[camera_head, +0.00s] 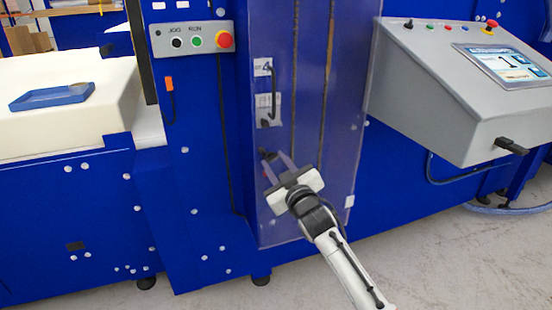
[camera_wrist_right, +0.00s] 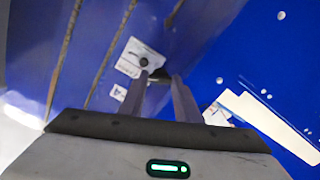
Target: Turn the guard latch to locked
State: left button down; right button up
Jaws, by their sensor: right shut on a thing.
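The clear guard door (camera_head: 340,120) stands upright on the front of the blue machine, with a black pull handle (camera_head: 273,92) on it. The small dark guard latch (camera_head: 264,154) is low on the door's left edge, below the handle. My right gripper (camera_head: 272,165) reaches up to it from the lower right, its fingers closed on the latch. In the right wrist view, the fingers (camera_wrist_right: 164,82) meet at the dark latch, beside a white plate with a dark knob (camera_wrist_right: 143,62). The fingers mostly hide the latch, so its angle cannot be told. My left gripper is out of view.
A button box (camera_head: 193,39) with a red stop button is at upper left. A sloped grey console (camera_head: 450,90) with a screen juts out at right. A blue tray (camera_head: 52,97) lies on the pale surface at left. The floor in front is clear.

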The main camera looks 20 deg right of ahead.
jog(key=n+p, duration=0.1)
jog(key=n, duration=0.2)
jog(key=shift+n, duration=0.4)
jog(key=n+p, duration=0.1)
jog(key=n, duration=0.2)
jog(key=shift+n, duration=0.3)
jog(key=n, duration=0.4)
jog(key=shift+p, duration=0.3)
jog(key=shift+n, duration=0.7)
jog(key=o, duration=1)
jog(key=shift+o, duration=0.2)
